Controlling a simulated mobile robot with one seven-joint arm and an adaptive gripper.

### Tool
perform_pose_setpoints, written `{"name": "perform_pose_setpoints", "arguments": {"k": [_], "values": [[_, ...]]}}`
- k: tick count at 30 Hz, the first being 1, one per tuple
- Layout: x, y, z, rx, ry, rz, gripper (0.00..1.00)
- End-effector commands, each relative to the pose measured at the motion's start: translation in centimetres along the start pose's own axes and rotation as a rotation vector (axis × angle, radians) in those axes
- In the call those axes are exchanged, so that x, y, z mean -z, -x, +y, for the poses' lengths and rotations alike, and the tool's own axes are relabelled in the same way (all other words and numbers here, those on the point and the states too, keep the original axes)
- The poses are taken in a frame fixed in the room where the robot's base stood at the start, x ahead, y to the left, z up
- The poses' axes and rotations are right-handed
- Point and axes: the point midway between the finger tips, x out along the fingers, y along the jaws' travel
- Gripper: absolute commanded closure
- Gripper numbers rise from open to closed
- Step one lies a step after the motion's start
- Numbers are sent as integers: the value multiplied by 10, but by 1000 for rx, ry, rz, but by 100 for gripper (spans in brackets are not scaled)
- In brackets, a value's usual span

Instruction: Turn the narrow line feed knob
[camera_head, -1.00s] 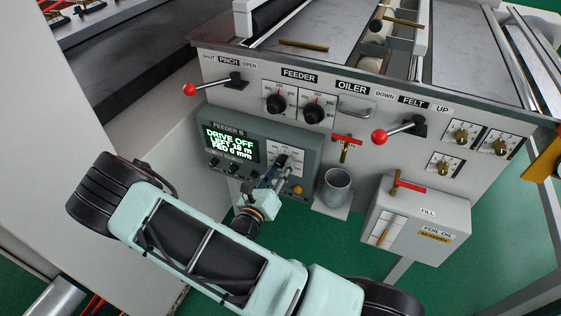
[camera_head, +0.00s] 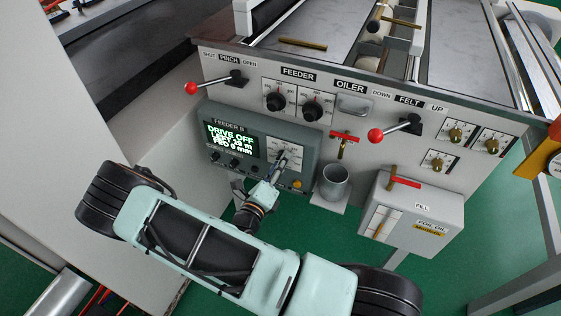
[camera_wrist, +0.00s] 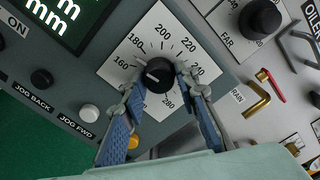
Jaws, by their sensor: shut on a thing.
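The black dial knob (camera_wrist: 159,73) has a white pointer line, in the wrist view aimed left near the 160 mark. It sits on a white scale plate (camera_wrist: 150,35) marked from 160 upward. The plate also shows at the right of the grey feeder panel (camera_head: 294,144) in the head view. My gripper (camera_wrist: 161,84) has its blue-padded fingers on both sides of the knob and is shut on it. In the head view my gripper (camera_head: 282,160) reaches this dial from below and hides part of it. The fingers cover some lower scale marks.
The panel's screen (camera_head: 229,141) reads DRIVE OFF. Small buttons (camera_head: 234,162) lie below it. Two feeder dials (camera_head: 311,108) sit above. A red-handled valve (camera_head: 343,138), a grey cup (camera_head: 334,183) and an oil box (camera_head: 411,217) stand close on the right.

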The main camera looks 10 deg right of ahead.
Motion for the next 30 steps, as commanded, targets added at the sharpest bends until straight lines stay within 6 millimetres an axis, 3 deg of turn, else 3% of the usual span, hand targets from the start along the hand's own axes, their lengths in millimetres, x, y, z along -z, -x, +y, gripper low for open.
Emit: {"name": "perform_pose_setpoints", "arguments": {"k": [10, 11, 15, 25, 30], "values": [[0, 0, 0, 0, 1, 0, 96], [0, 0, 0, -1, 1, 0, 69], [0, 0, 0, 0, 1, 0, 54], [0, 3, 0, -1, 0, -1, 54], [-1, 26, 1, -4, 1, -2, 54]]}}
